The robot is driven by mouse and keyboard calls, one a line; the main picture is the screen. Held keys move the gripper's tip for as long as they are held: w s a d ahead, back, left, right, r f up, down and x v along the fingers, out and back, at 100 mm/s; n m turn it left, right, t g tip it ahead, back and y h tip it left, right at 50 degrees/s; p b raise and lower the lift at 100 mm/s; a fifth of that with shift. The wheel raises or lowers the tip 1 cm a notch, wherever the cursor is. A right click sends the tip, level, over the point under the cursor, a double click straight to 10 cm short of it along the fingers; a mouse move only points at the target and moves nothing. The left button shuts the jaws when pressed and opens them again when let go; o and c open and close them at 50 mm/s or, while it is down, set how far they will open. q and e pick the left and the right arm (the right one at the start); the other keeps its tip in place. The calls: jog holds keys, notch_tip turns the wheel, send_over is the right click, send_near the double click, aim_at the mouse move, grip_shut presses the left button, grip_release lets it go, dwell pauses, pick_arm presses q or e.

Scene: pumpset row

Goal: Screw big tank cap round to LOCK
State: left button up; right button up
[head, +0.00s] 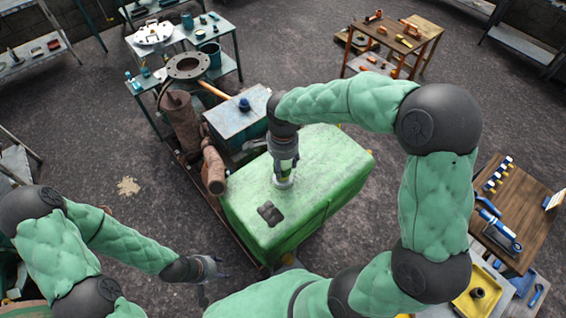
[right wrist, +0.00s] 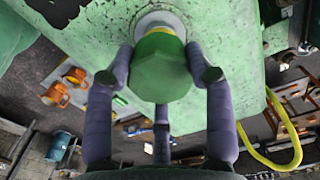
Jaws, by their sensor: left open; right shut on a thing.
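The big green tank (head: 330,190) stands in the middle of the head view. My right gripper (head: 284,180) reaches down onto its top from above. In the right wrist view its purple fingers are closed around a green faceted cap (right wrist: 160,70). The cap sits at a pale round neck (right wrist: 160,20) on the tank. In the head view the gripper mostly hides this cap. I cannot read any LOCK mark. A dark lobed cap (head: 270,214) lies on the tank top nearer to me. My left gripper (head: 212,270) is open and empty, low beside the tank's near left.
A blue-grey box (head: 238,118) and rusty pump parts (head: 181,120) stand left of the tank. A wooden table (head: 520,215) with tools is at the right, and a yellow tray (head: 478,292) below it. A yellow hose (right wrist: 285,165) hangs beside the tank.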

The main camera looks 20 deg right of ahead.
jog(key=shift+f+b, duration=1.3)
jog(key=shift+f, duration=0.15)
jog(key=shift+f, duration=0.15)
jog(key=shift+f+b, duration=0.55)
jog(key=shift+b, duration=0.1)
dwell(0.7)
